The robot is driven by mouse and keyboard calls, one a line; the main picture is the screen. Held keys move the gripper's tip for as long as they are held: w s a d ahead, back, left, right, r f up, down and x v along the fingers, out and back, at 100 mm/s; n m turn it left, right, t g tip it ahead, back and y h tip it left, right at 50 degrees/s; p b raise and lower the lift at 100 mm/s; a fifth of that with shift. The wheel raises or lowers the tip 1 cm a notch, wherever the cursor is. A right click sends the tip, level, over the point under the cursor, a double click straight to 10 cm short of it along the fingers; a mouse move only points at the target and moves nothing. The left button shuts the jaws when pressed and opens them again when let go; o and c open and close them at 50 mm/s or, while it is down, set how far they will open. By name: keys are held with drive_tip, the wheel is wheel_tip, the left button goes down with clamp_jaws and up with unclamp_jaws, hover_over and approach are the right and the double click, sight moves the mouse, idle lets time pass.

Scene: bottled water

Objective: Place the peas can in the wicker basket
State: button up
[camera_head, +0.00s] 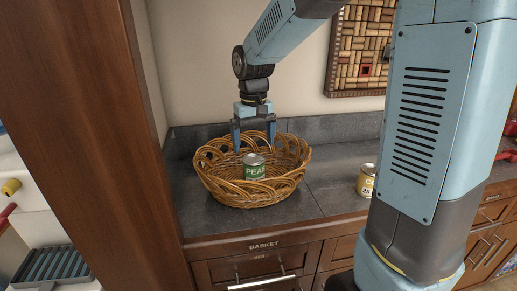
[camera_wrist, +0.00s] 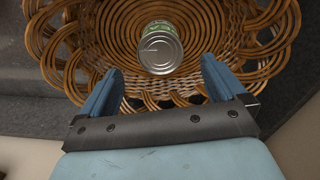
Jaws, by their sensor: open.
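The peas can (camera_head: 254,167), green-labelled with a silver lid, stands upright inside the wicker basket (camera_head: 215,186). The basket rests on the dark counter above a drawer marked BASKET. My gripper (camera_head: 254,142) is above the basket, behind the can in the head view. It is open and empty. In the wrist view, the can (camera_wrist: 160,48) is beyond the fingertips and apart from them, with the woven basket (camera_wrist: 285,40) around it. The two blue fingers of my gripper (camera_wrist: 160,78) are spread wide.
A yellow-labelled can (camera_head: 366,181) stands on the counter (camera_head: 325,190) to the right of the basket, partly hidden by my arm. A dark wooden cabinet side (camera_head: 95,130) rises at the left. A cork-filled frame (camera_head: 360,50) hangs on the wall behind.

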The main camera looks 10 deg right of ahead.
drive_tip(key=shift+d+r, duration=0.1)
drive_tip(key=shift+r, duration=0.1)
drive_tip(key=s+d+r+m+t, duration=0.1)
drive_tip(key=s+d+r, duration=0.3)
drive_tip(key=s, duration=0.6)
drive_tip(key=s+d+r+m+t, duration=0.1)
drive_tip(key=s+d+r+t, duration=0.3)
drive_tip(key=s+d, duration=0.4)
drive_tip(key=s, duration=0.2)
drive_tip(key=shift+s+r+m+t, duration=0.3)
drive_tip(key=shift+r+m, duration=0.1)
drive_tip(key=shift+d, duration=0.1)
